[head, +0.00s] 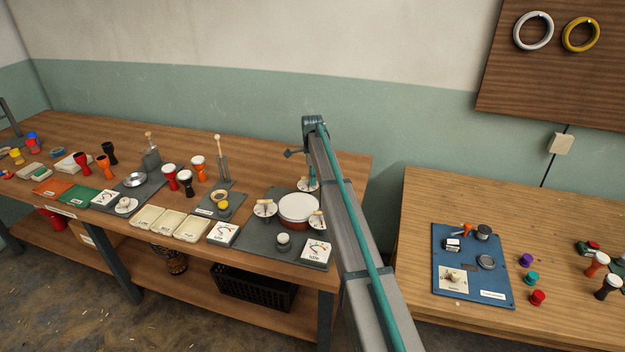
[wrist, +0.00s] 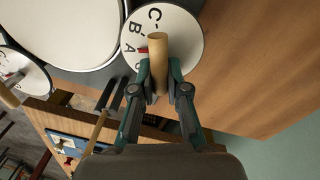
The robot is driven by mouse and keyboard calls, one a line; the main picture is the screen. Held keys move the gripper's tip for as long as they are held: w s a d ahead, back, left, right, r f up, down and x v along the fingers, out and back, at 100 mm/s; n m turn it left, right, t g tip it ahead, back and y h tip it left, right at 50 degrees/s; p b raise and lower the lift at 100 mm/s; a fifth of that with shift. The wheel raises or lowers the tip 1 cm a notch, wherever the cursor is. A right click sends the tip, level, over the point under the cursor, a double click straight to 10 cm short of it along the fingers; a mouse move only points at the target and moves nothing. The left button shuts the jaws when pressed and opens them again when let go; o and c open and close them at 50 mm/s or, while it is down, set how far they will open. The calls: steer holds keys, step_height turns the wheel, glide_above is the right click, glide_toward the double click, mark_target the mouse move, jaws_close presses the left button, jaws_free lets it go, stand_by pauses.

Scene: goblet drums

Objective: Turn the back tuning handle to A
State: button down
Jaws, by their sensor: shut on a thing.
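The back tuning dial (head: 303,186) is a white disc behind the drum (head: 299,207) on a dark grey board. In the wrist view the dial (wrist: 186,32) shows the letters C, B and A along its left side. The back tuning handle (wrist: 158,50) is a light wooden peg over the dial. My gripper (wrist: 160,78) is shut on this handle, one finger on each side. In the head view my arm partly covers the dial and gripper.
Two more dials stand at the drum's left (head: 265,208) and right (head: 317,220). A gauge (head: 316,250) and a small knob (head: 283,242) are on the board's front. Goblet drums and trays fill the table's left. A second table (head: 420,200) stands to the right.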

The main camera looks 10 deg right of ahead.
stand_by(0.4)
steer(key=c, duration=1.2)
jaws_free()
steer(key=shift+o, duration=0.2)
step_height(320, 180, up, 12)
steer(key=shift+w, duration=0.4)
